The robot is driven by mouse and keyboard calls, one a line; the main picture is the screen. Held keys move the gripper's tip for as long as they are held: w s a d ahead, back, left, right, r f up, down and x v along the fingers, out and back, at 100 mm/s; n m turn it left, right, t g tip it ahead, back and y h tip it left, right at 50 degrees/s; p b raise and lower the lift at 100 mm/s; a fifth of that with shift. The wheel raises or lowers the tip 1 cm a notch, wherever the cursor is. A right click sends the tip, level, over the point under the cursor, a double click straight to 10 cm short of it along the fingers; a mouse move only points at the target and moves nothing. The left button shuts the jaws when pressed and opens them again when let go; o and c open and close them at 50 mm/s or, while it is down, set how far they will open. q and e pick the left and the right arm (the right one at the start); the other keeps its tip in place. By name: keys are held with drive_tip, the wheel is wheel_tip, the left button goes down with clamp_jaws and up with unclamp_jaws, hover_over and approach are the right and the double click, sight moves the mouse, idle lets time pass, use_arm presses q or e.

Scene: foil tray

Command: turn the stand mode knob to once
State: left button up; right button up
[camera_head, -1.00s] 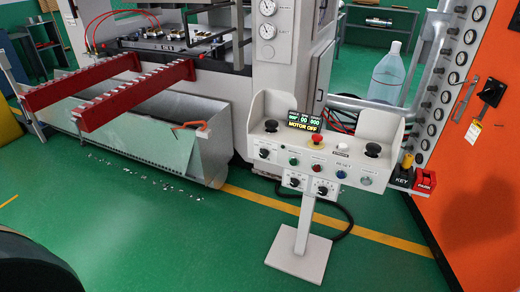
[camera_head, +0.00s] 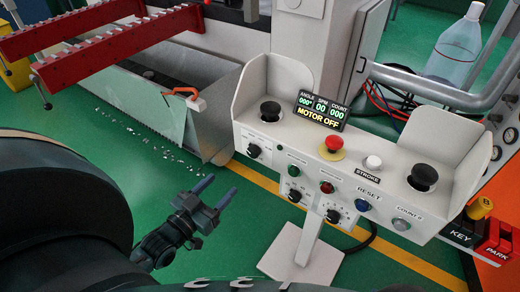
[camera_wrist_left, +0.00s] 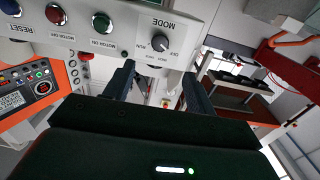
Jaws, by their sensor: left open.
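The stand's control panel (camera_head: 345,172) is a pale box on a post. The mode knob (camera_head: 254,151) is a small black dial at the left of its front face. It also shows in the left wrist view under the word MODE (camera_wrist_left: 160,42), with small labels around it. I cannot surely read which label it points to. My left gripper (camera_head: 214,193) is open and empty, below and left of the knob, apart from it. In the left wrist view my left gripper's fingertips (camera_wrist_left: 158,72) are spread, with the knob beyond the gap between them. My right gripper is out of view.
A green button (camera_head: 294,171), a red button (camera_head: 327,187) and a blue reset button (camera_head: 362,205) sit right of the knob. Two more dials are below. A red emergency button (camera_head: 332,146) is on top. A metal bin (camera_head: 190,95) stands behind left.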

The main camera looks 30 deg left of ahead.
sight(251, 154)
use_arm(q)
drive_tip(key=w, duration=0.8)
drive_tip(key=w+d, duration=0.1)
drive_tip(key=w, duration=0.4)
drive_tip(key=shift+s, duration=0.1)
drive_tip(key=c, duration=1)
